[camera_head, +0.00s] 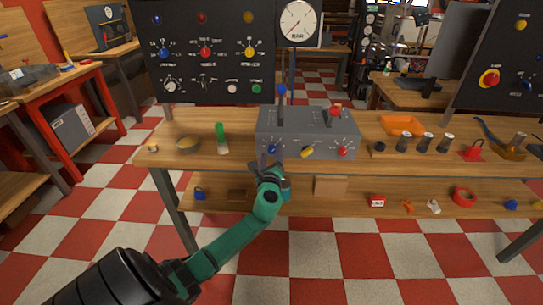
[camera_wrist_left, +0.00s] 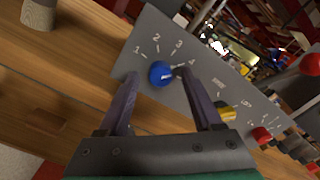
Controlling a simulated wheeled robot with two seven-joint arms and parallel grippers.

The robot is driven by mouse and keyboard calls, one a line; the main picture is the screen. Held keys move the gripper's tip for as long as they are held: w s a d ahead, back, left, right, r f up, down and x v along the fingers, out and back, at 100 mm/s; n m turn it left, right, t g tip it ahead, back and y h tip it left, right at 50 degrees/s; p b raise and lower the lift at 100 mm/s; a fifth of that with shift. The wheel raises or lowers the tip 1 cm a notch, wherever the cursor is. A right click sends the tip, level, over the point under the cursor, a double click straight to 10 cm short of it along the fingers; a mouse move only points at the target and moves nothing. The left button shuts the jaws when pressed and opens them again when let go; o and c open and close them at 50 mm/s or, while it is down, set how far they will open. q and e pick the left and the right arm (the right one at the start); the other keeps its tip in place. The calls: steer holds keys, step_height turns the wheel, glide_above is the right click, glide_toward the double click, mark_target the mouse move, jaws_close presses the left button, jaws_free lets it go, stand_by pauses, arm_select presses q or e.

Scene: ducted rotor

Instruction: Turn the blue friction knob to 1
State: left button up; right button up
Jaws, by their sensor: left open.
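A blue knob (camera_head: 272,149) is at the left end of the sloping front of a grey control box (camera_head: 305,122). In the left wrist view the blue knob (camera_wrist_left: 161,73) has a dial marked 1 to 4 around it. I cannot tell clearly which number it points to. My left gripper (camera_head: 271,166) is open in front of the box. In the left wrist view the fingertips of my left gripper (camera_wrist_left: 157,74) are apart, one on each side of the blue knob. I cannot tell whether they touch it. My right gripper is not in view.
A yellow knob (camera_head: 307,152) and a red knob (camera_head: 342,152) are to the right on the same face. A green-topped cylinder (camera_head: 221,138) stands on the bench to the left. A black panel (camera_head: 212,60) with more knobs stands behind.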

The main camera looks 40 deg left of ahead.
arm_select(q)
jaws_close()
